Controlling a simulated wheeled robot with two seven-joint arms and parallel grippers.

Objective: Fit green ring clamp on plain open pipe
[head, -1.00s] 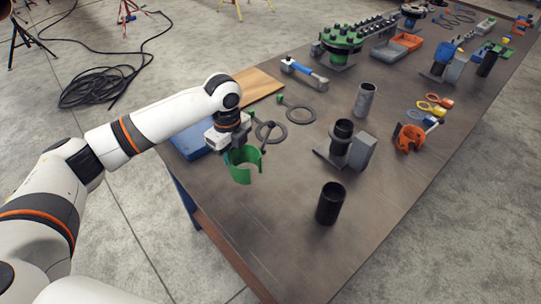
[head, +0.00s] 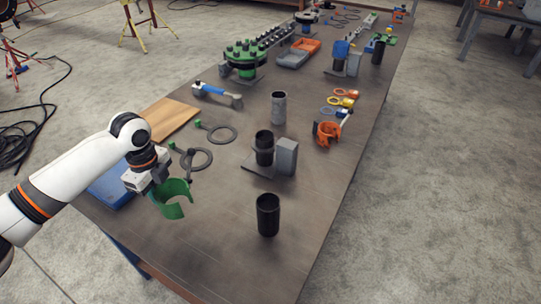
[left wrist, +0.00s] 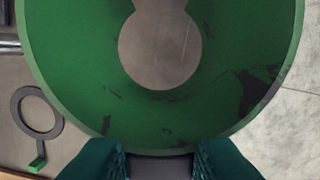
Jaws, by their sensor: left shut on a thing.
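The green ring clamp (head: 172,208) is an open C-shaped band. My left gripper (head: 160,187) is shut on its edge and holds it near the table's left edge. In the left wrist view the clamp (left wrist: 75,75) fills most of the picture, with the fingers (left wrist: 158,155) at its lower edge. A plain black open pipe (head: 268,217) stands upright to the right of the clamp, apart from it. Behind it, another black pipe (head: 264,150) stands against a grey block, and a grey pipe (head: 279,108) stands farther back. My right gripper is out of view.
Behind the clamp lie dark rings with green tabs (head: 216,134), a blue item (head: 108,188) and a wooden board (head: 168,120). An orange clamp (head: 327,131) stands to the right. Bare tabletop (head: 215,240) lies between the held clamp and the front black pipe.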

